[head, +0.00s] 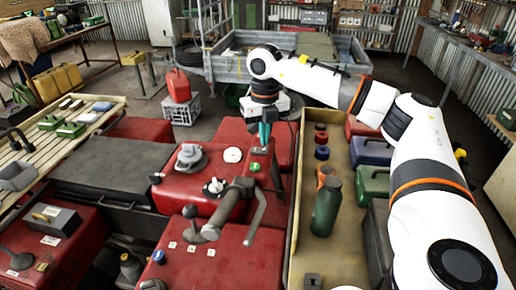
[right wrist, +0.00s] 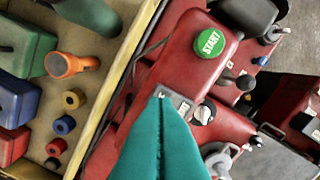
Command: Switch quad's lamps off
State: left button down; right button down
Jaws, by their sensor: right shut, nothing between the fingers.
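The red quad (head: 185,205) fills the lower middle of the head view, with its grey handlebar (head: 232,208) across it. My right gripper (head: 264,138) is shut and empty, its teal fingers pointing down at the red housing. In the right wrist view the fingertips (right wrist: 161,92) overlap the edge of a small metal plate (right wrist: 182,104) on that housing; I cannot tell whether they touch it. A green START button (right wrist: 208,42), a white-and-black rotary knob (right wrist: 203,114) and a black ball lever (right wrist: 228,83) are nearby. Lamp state is not clear. My left gripper is not in view.
A wooden tray (head: 293,215) right of the quad holds a green bottle (head: 326,208), an orange torch (right wrist: 68,65) and coloured rings. A slatted rack (head: 60,140) stands left.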

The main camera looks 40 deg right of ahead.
aim_at(264, 149)
jog(key=shift+f+b, duration=0.65)
jog(key=shift+f, duration=0.3)
dwell(0.6)
jog(key=shift+r, duration=0.15)
notch_tip(264, 149, up, 7)
jog(key=p, duration=0.5)
jog(key=shift+p, duration=0.3)
jog(key=shift+f, duration=0.2)
dwell(0.3)
